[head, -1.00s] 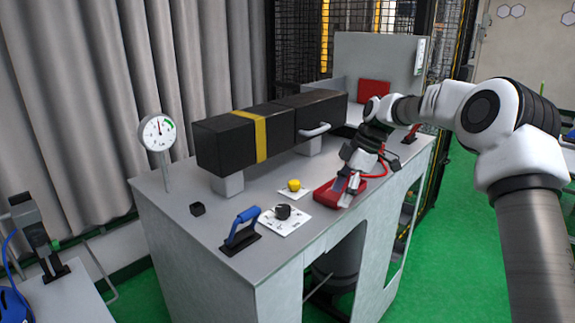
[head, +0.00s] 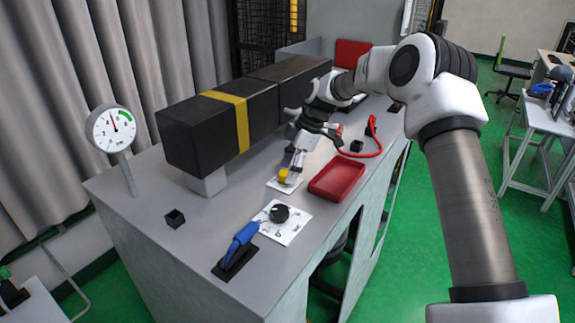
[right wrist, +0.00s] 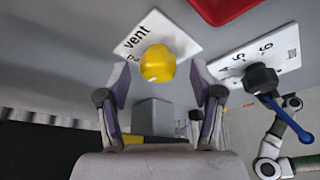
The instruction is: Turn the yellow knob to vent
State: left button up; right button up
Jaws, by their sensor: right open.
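The yellow knob (head: 283,175) sits on a small white label plate (head: 281,186) on the grey bench top. My right gripper (head: 291,162) comes down over it from behind. In the right wrist view my right gripper (right wrist: 160,75) is open, with its fingertips apart near either side of the yellow knob (right wrist: 157,63). Whether they touch the knob I cannot tell. The plate (right wrist: 172,32) carries the word "vent" and another marking partly hidden by the knob. My left gripper is not in view.
A black knob (head: 279,213) on a numbered plate and a blue-handled lever (head: 240,242) stand nearer the front. A red tray (head: 337,178) lies to the right. A black box with a yellow band (head: 233,112) is behind, and a gauge (head: 112,129) stands at left.

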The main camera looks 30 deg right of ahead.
jog(key=shift+w+a+f, duration=0.1)
jog(key=shift+w+f, duration=0.4)
jog(key=shift+f, duration=0.1)
jog(key=shift+s+r, duration=0.1)
jog(key=shift+s, duration=0.05)
jog(key=shift+s+r, duration=0.15)
jog(key=shift+s, duration=0.05)
jog(key=c, duration=0.3)
jog(key=shift+s+r, duration=0.1)
jog(key=shift+s, duration=0.05)
jog(key=c, duration=0.6)
jog(key=shift+c, duration=1.3)
